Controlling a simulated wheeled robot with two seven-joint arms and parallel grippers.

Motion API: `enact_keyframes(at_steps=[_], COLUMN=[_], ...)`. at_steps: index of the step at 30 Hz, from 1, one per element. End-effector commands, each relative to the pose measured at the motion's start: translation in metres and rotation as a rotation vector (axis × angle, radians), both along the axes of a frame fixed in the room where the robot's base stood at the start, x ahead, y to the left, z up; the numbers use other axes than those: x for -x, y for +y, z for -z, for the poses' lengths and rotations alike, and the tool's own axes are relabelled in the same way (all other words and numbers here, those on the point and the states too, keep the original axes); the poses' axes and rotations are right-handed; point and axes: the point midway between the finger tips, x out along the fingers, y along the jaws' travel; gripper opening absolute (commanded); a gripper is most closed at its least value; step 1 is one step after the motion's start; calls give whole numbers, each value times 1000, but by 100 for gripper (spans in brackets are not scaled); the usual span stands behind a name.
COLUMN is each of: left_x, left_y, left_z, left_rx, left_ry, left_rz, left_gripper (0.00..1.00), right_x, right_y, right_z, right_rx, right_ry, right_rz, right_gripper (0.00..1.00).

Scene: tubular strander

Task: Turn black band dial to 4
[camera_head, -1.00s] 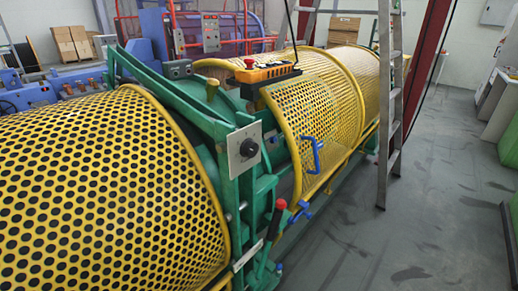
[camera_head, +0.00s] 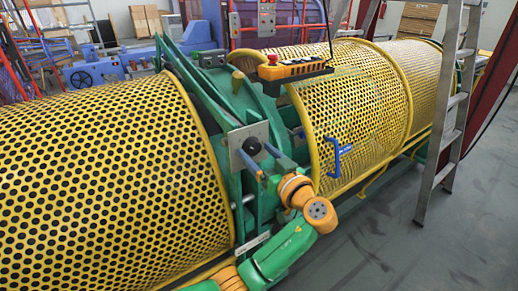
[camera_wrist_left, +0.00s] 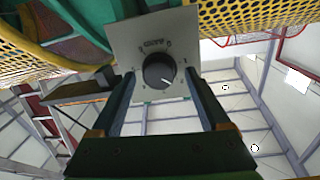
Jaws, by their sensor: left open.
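The black dial (camera_head: 252,146) sits on a square grey plate (camera_head: 238,135) on the green frame. In the left wrist view the dial (camera_wrist_left: 159,71) is a round black knob with a white pointer line toward the lower right. Small marks ring it on the plate (camera_wrist_left: 150,28), too small to read surely. My left gripper (camera_head: 256,152) is open in front of the plate, its fingers pointing at it. In the left wrist view its fingers (camera_wrist_left: 160,78) stand left and right of the knob, with gaps on both sides. My right gripper is out of view.
A yellow perforated guard (camera_head: 100,170) lies left of the plate, another (camera_head: 350,110) right of it with a blue handle (camera_head: 337,155). An orange control box (camera_head: 290,69) sits above. A ladder (camera_head: 450,110) stands at right; grey floor (camera_head: 400,250) is free at lower right.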

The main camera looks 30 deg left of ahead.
Motion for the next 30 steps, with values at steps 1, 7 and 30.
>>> enact_keyframes(at_steps=[1, 7, 30], left_x=[0, 0, 0], left_y=[0, 0, 0], left_z=[0, 1, 0], left_rx=[0, 0, -71], left_ry=[0, 2, 176], left_rz=[0, 0, 0], left_gripper=[79, 60, 0], right_x=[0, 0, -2], right_y=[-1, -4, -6], right_z=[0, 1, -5], right_rx=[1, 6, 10], right_ry=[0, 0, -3], right_rz=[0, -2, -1], right_gripper=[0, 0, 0])
